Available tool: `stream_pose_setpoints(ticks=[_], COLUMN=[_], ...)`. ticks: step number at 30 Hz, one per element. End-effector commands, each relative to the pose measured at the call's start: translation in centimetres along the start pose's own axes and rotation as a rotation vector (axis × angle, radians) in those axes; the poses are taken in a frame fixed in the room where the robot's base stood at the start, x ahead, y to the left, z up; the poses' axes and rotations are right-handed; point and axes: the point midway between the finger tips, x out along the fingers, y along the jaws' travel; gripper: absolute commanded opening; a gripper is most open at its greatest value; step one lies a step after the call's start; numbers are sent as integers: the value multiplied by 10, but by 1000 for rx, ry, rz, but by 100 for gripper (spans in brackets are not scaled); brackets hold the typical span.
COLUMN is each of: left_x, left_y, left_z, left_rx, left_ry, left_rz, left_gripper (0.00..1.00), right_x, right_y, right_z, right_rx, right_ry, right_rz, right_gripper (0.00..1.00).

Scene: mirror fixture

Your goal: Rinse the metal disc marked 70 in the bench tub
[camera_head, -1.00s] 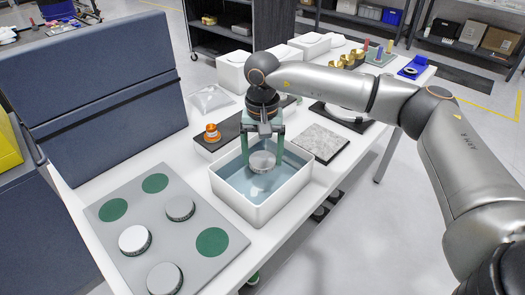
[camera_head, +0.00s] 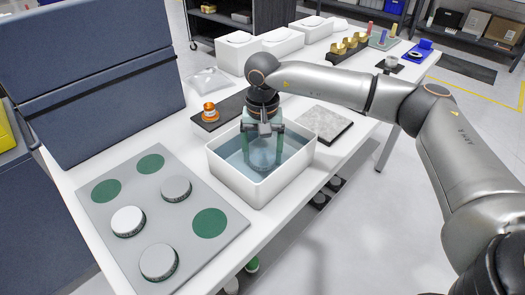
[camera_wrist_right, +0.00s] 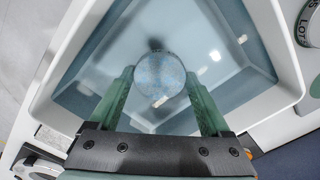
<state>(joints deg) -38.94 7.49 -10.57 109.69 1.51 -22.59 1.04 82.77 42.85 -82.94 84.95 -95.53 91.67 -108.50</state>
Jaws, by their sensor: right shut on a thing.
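My right gripper (camera_head: 263,147) points down into the white bench tub (camera_head: 283,185), which holds bluish water (camera_head: 232,157). It is shut on a round metal disc (camera_head: 264,157), with one green finger on each side. The disc looks bluish and blurred, under the water and apart from the tub walls. In the right wrist view the disc (camera_wrist_right: 160,75) sits between the fingertips, speckled and pale blue. I cannot read any number on it. My left gripper is not in view.
A grey board (camera_head: 208,262) left of the tub has green circles and several metal discs (camera_head: 176,188). An orange-topped item (camera_head: 210,113) stands on a dark mat behind the tub. A grey stone-like plate (camera_head: 323,123) lies to its right. A blue-grey partition (camera_head: 90,75) bounds the left.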

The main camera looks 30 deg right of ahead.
Motion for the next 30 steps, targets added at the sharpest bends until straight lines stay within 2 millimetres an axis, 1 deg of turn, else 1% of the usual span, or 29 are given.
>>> stream_pose_setpoints(ticks=[5,18,30], left_x=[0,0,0], left_y=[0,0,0], left_z=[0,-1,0], left_rx=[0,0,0], left_ry=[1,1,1], left_rz=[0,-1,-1], left_gripper=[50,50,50], right_x=[0,0,0], right_y=[-1,-10,-9], right_z=[1,12,11], right_rx=[-1,0,1], right_ry=[0,-1,0], right_rz=[0,0,0], right_gripper=[32,32,32])
